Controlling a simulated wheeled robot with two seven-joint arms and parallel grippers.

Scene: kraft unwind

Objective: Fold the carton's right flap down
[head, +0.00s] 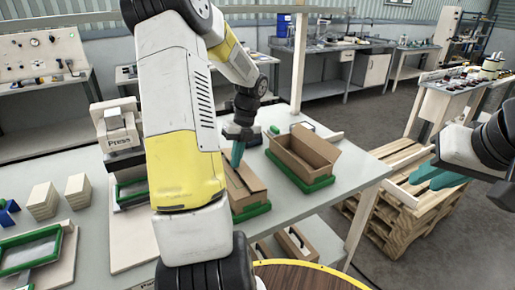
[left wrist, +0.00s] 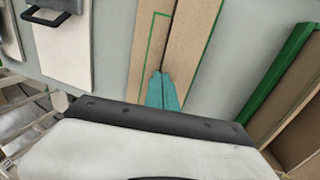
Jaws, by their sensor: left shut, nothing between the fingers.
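A brown carton (head: 247,188) sits in a green tray (head: 252,211) on the table, partly hidden behind my left arm. In the left wrist view, two long brown panels of this carton show, a left one (left wrist: 146,60) with a green outline and a right one (left wrist: 190,60), with a narrow dark gap between them. My left gripper (head: 238,152) is shut and empty, with its teal fingertips (left wrist: 166,76) pointing at the carton near the gap. I cannot tell whether they touch it. My right gripper (head: 430,176) is off to the right, away from the cartons; its finger opening is unclear.
An open carton (head: 306,152) stands in a second green tray (head: 318,185) close on the right. A press (head: 118,128) and wooden block stacks (head: 76,190) stand left. Wooden pallets (head: 400,215) lie on the floor beyond the table's right edge.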

